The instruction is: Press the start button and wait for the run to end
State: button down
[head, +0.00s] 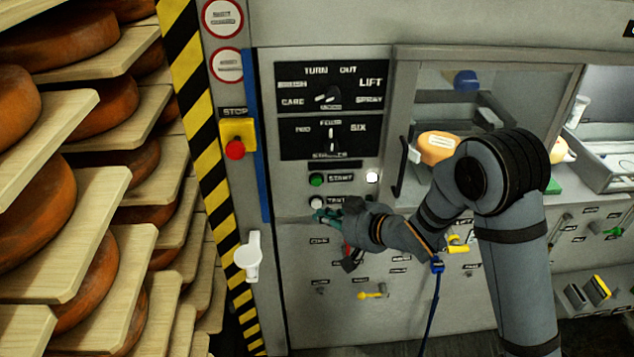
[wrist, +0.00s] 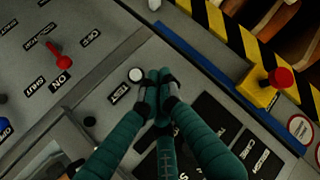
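The green start button (head: 316,180) sits on the grey panel beside its START label in the head view. A white button (head: 316,202) is just below it, and it also shows in the wrist view (wrist: 135,75) beside the fingertips. My gripper (head: 325,215) has teal fingers and is at the panel just below the white button in the head view. In the wrist view its fingertips (wrist: 160,82) are together with nothing between them. The start button is not visible there; the fingers cover part of the panel. I cannot tell whether the fingertips touch the panel.
A red stop button on a yellow box (head: 237,135) is left of the panel. A black dial plate (head: 333,137) is above the buttons, and a white lamp or button (head: 372,177) is to their right. Shelves of cheese wheels (head: 105,105) fill the left; a handled window (head: 400,168) is right.

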aim_at(317, 181)
jog(key=shift+r, duration=0.2)
jog(key=w+a+p, duration=0.1)
jog(key=w+p, duration=0.3)
jog(key=w, duration=0.4)
jog(key=shift+w, duration=0.3)
jog(key=shift+w+f, duration=0.1)
dwell(1.2)
jog(key=shift+w, duration=0.3)
